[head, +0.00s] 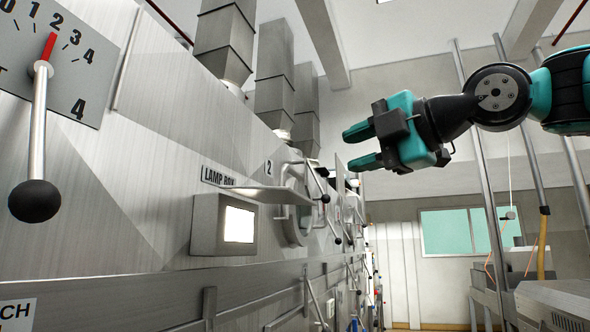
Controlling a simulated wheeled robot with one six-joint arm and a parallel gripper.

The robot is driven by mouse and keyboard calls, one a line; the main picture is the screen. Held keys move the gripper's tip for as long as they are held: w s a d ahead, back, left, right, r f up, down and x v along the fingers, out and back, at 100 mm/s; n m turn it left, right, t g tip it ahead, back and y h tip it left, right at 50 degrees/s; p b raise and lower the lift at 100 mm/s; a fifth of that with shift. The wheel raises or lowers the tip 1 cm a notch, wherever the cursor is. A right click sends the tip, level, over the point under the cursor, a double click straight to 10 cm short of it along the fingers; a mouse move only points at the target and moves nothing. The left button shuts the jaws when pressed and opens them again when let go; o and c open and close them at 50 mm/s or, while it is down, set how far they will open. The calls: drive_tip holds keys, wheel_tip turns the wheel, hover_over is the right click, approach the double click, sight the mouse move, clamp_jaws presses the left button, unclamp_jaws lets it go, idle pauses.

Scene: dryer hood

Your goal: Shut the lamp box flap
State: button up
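The lamp box (200,224) is a grey metal box on the machine's front wall, with a lit white window facing out. Its flap (272,194) is a thin metal plate that sticks out roughly level above the window, so it stands open. A "LAMP BOX" label (217,178) sits just above. My gripper (361,147) is teal and black, to the right of the flap and higher in the picture. Its two fingers point left and are apart, with nothing between them. It appears clear of the flap.
A round port (297,212) and several black-knobbed levers stand along the wall beyond the lamp box. A large lever with a black ball (34,200) hangs at the near left. Metal posts and a bench (555,302) are on the right. The space between wall and posts looks open.

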sight(298, 173)
drive_tip(key=p+x, duration=0.4)
drive_tip(key=x, duration=0.8)
drive_tip(key=shift+r+p, duration=0.1)
drive_tip(key=shift+p, duration=0.25)
drive_tip(key=shift+w+a+f, duration=0.2)
drive_tip(key=shift+w+a, duration=0.2)
drive_tip(key=shift+w, duration=0.05)
clamp_jaws()
